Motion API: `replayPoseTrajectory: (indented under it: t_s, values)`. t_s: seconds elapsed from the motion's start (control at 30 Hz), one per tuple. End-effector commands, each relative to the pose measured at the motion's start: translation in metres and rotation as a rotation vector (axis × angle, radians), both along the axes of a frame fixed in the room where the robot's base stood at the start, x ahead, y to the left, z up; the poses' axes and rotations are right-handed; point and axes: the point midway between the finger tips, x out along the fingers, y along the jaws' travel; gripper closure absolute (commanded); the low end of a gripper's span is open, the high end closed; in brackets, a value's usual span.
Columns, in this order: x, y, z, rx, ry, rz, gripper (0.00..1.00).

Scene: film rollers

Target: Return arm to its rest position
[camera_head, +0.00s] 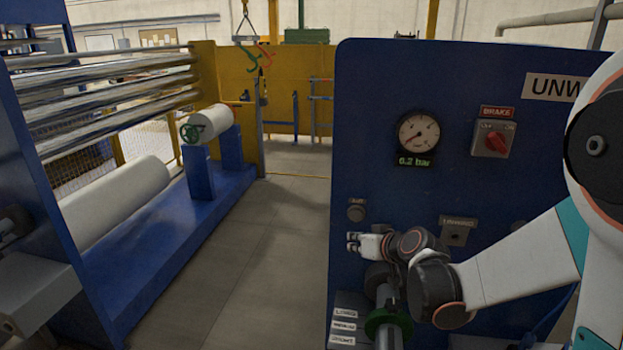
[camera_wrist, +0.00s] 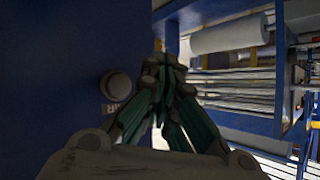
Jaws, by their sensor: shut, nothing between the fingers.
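My gripper (camera_head: 352,242) is in front of the blue machine panel (camera_head: 400,80), at its lower left, just below a round knob (camera_head: 356,210). My arm reaches in from the right edge of the head view. In the wrist view my gripper (camera_wrist: 163,62) has its fingers together with nothing between them. The round knob (camera_wrist: 116,84), with a label marked AIR, is beside the fingers on the left in that view. I cannot tell whether the gripper touches the panel.
The panel carries a pressure gauge (camera_head: 418,132) reading 6.2 bar and a red brake switch (camera_head: 495,141). A shaft with a green collar (camera_head: 388,325) stands below my gripper. White rollers (camera_head: 115,205) and a blue frame (camera_head: 190,215) stand left. The floor (camera_head: 265,240) between is clear.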

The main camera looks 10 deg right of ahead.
Motion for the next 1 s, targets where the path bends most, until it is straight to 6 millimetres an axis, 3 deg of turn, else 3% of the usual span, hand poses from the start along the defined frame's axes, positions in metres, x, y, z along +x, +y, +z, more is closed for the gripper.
replayPoseTrajectory:
  t_s: [0.47, 0.8, 1.0]
  values:
    - [-0.123, 0.019, -0.02, -0.089, 0.188, -0.03, 1.0]
    - [-0.223, 0.012, -0.059, -0.17, 0.306, -0.098, 1.0]
    - [-0.273, 0.003, -0.087, -0.214, 0.356, -0.146, 1.0]
